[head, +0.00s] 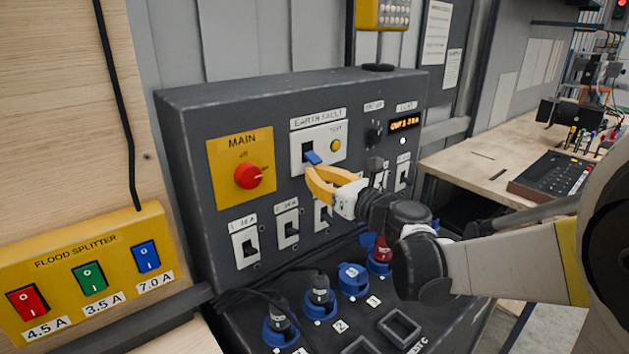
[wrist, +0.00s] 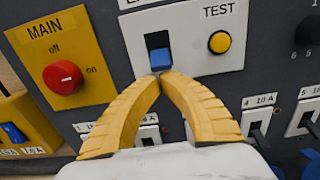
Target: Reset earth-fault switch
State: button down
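The earth-fault switch is a white plate labelled EARTH FAULT (head: 325,139) on the dark panel, with a blue toggle (head: 312,157) in a dark slot and a round yellow TEST button (head: 336,145). In the wrist view the blue toggle (wrist: 161,58) sits at the lower part of its slot, with dark space above it. My gripper (head: 308,170) has yellow fingers, and their tips meet just below the toggle. The wrist view shows the tips (wrist: 160,73) together at the toggle's lower edge. Nothing shows between them. I cannot tell if they touch the toggle.
A red MAIN knob (head: 248,175) on a yellow plate is left of the switch. A row of breaker switches (head: 244,245) lies below, partly behind my gripper. Blue sockets (head: 353,279) with plugs and cables are lower down. A yellow flood splitter box (head: 82,270) stands at left.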

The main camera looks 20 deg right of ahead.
aim_at(316, 164)
jog(key=shift+r+p, duration=0.15)
jog(key=shift+p, duration=0.2)
jog(key=shift+s+r+p, duration=0.1)
jog(key=shift+p, duration=0.25)
jog(key=shift+d+g, duration=0.1)
jog(key=shift+g, duration=0.3)
jog(key=shift+s+r+g+p, duration=0.2)
jog(key=shift+g+p, duration=0.3)
jog(key=shift+p, duration=0.75)
jog(key=r+g+h+p, duration=0.1)
jog(key=p, duration=0.2)
jog(key=r+g+h+p, duration=0.1)
jog(key=g+p, duration=0.1)
jog(key=p, duration=0.2)
jog(key=shift+s+d+g, duration=0.2)
jog(key=shift+s+g, duration=0.1)
jog(key=shift+s, duration=0.1)
jog(key=shift+f, duration=0.2)
